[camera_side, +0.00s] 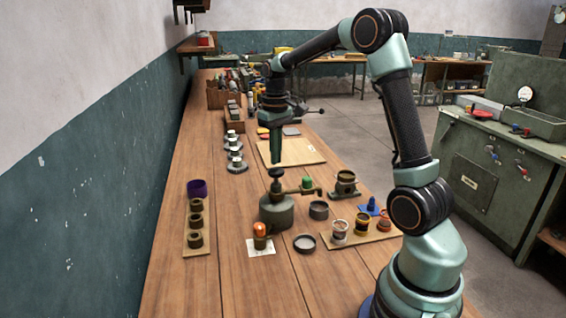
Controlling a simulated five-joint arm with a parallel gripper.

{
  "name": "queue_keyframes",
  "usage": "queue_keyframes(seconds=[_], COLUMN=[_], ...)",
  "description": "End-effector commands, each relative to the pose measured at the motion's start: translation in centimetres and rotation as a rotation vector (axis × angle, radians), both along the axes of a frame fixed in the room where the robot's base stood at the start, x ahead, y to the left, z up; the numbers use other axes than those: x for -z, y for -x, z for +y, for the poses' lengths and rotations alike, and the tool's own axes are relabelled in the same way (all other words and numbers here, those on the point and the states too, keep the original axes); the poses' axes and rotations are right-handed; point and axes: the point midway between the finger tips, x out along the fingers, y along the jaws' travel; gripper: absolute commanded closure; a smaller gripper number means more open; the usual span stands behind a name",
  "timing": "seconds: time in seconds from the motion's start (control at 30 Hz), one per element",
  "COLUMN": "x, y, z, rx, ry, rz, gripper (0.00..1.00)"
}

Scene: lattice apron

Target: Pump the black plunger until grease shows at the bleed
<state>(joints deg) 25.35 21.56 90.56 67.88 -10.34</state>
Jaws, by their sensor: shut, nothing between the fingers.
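My gripper (276,158) points straight down with its fingers shut and empty. Its tips are right above a dark plunger knob (276,173) on top of a squat olive-green pump body (277,211). I cannot tell whether the tips touch the knob. A side arm with a green cap (307,183) reaches right from the pump. It may be the bleed, but I cannot tell. No grease can be made out at this size.
An orange-topped item (260,231) stands on a white card in front of the pump. A wooden board (365,239) with several small pots lies to the right. Dark dishes (305,243) sit nearby. A wooden rack (197,249) with dark rings is at left. A flat board (290,151) lies behind.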

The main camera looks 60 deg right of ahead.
Motion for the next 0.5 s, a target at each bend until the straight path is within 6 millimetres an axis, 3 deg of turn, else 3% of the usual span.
queue_keyframes(seconds=[0.5], x=[0.69], y=[0.03], z=[0.01], rx=[0.0], ry=[-0.001], rz=[0.002], gripper=[1.0])
